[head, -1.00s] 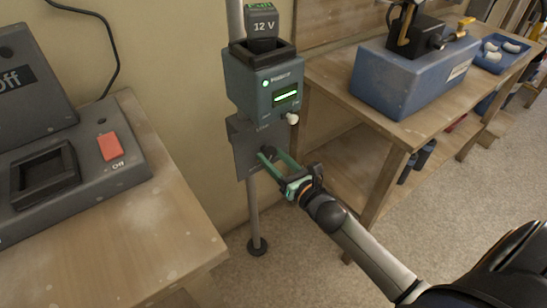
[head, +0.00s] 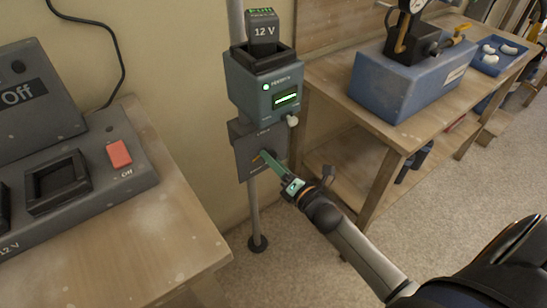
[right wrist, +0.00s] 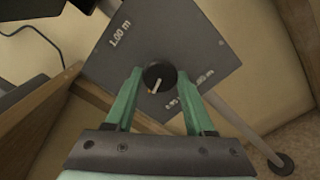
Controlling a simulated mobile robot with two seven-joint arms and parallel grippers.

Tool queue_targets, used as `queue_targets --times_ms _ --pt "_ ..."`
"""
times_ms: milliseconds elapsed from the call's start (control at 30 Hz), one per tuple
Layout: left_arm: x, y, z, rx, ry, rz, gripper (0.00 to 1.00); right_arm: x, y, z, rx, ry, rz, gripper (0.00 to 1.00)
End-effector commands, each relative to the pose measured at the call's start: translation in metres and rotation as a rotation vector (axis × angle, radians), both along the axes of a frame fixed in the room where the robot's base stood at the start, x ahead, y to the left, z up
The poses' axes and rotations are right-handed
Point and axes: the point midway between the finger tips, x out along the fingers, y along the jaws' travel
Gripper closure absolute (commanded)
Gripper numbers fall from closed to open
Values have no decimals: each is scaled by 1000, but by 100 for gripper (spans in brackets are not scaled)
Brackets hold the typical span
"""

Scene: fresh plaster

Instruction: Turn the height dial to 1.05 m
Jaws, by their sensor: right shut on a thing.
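The height dial (right wrist: 165,72) is a round black knob with a pale pointer mark, on a dark plate (head: 243,155) below the grey-blue box on the pole. In the right wrist view the plate carries a "1.00 m" label at upper left and another label at lower right, partly hidden by a finger and not clearly readable. The dial's mark points toward the bottom of that view, away from "1.00 m". My right gripper (right wrist: 160,76) has its green fingers on both sides of the dial, shut on it. It also shows in the head view (head: 270,160). My left gripper is out of view.
A bench (head: 170,225) with a red switch (head: 119,154) stands left; a workbench with a blue machine (head: 405,85) stands right.

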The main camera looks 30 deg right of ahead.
Motion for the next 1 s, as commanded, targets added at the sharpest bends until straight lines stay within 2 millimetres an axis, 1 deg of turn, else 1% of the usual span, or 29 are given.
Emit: queue_targets --times_ms 33,467,700,833,1000 --pt "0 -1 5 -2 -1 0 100 0 0 2 46 9 0 100" --pt "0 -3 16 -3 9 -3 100 0 1 2 451 65 -1 100" --pt "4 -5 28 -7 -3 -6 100 0 1 3 676 96 -1 100" --pt "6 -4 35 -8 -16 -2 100 0 1 3 799 114 -1 100" --pt "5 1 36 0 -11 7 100 0 1 3 958 136 -1 100"
